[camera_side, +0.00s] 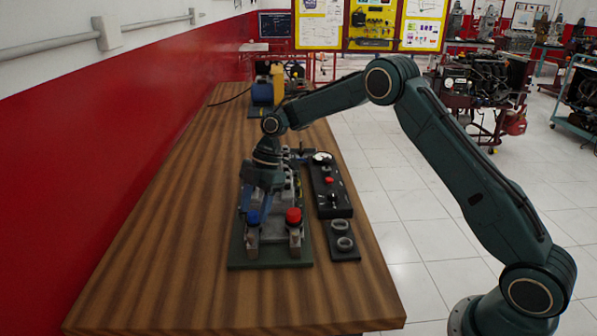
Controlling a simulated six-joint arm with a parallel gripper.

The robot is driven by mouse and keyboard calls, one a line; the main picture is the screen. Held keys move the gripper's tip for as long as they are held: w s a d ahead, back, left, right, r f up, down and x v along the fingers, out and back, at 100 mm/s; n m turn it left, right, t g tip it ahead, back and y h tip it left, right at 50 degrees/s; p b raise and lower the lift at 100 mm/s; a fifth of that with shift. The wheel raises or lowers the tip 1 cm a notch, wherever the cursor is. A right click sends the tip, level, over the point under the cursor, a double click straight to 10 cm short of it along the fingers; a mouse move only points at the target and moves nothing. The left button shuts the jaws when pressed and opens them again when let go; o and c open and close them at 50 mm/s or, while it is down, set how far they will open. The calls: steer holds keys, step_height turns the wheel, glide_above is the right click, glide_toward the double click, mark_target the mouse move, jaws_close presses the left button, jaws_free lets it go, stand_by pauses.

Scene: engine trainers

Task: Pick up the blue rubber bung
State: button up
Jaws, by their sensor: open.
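The blue rubber bung (253,218) sits on top of a grey metal post, at the front left of a dark green base plate (270,263). A red bung (293,215) sits on a similar post just to its right. My gripper (257,204) points down from my wrist, close above and seemingly behind the blue bung. Its jaws are open, with nothing seen between them. I cannot tell from this side whether a finger touches the bung. My gripper hides part of the fixtures behind it on the plate.
A black control box (333,205) with a red button stands right of the plate. In front of it is a small black block (343,240) with two rings. A blue motor (262,93) stands at the far end. The wooden table's (165,240) left and front are clear.

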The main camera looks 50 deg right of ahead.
steer(key=shift+a+f, duration=0.2)
steer(key=shift+f, duration=0.15)
steer(key=c, duration=1.1)
